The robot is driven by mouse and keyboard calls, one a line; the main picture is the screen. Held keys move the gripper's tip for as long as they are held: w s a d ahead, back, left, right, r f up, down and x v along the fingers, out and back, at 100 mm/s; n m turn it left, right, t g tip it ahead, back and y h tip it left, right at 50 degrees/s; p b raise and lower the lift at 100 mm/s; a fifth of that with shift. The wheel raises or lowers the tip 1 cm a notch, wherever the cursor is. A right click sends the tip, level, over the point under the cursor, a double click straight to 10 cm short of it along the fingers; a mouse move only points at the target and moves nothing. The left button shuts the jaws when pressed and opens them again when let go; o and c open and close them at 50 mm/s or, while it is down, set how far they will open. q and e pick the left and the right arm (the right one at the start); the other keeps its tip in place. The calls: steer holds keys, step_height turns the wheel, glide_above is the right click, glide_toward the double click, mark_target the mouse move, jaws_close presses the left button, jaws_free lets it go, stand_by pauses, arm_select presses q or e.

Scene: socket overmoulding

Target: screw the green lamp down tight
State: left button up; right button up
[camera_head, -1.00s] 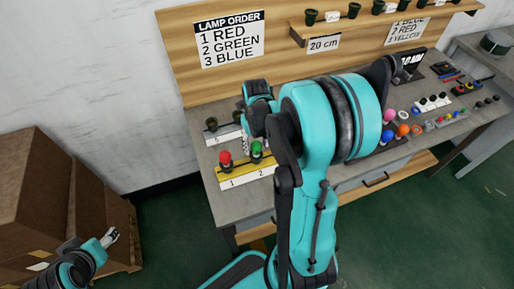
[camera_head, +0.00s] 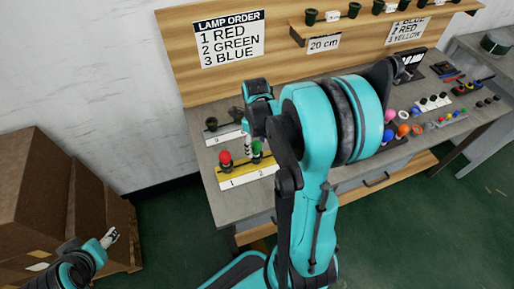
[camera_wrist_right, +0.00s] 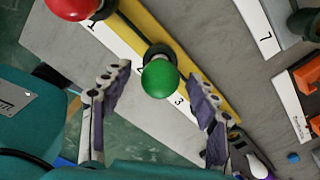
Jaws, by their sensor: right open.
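The green lamp (camera_head: 257,147) stands in its dark socket at position 2 of the yellow-backed strip (camera_head: 237,179). In the right wrist view the round green lamp (camera_wrist_right: 159,78) sits between the fingers of my right gripper (camera_wrist_right: 160,90), which are spread wide with a gap on each side. In the head view my right gripper (camera_head: 248,146) is beside the green lamp, partly hidden by its arm. The red lamp (camera_head: 225,156) stands at position 1, and it also shows in the right wrist view (camera_wrist_right: 72,4). My left gripper (camera_head: 109,237) is far off at lower left; its jaws are unclear.
The lamp order sign (camera_head: 230,38) reads red, green, blue. Another white strip with dark sockets (camera_head: 211,124) lies behind the lamps. Coloured loose parts (camera_head: 403,130) lie on the right of the bench. Cardboard boxes (camera_head: 40,200) stand at left.

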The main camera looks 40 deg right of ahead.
steer(key=n, duration=0.4)
steer(key=shift+n, duration=0.4)
steer(key=n, duration=0.3)
steer(key=shift+n, duration=0.4)
steer(key=n, duration=0.4)
steer(key=shift+n+b, duration=0.3)
steer(key=n, duration=0.4)
steer(key=c, duration=1)
steer(key=m, duration=0.4)
steer(key=shift+m, duration=0.3)
steer(key=shift+c, duration=0.4)
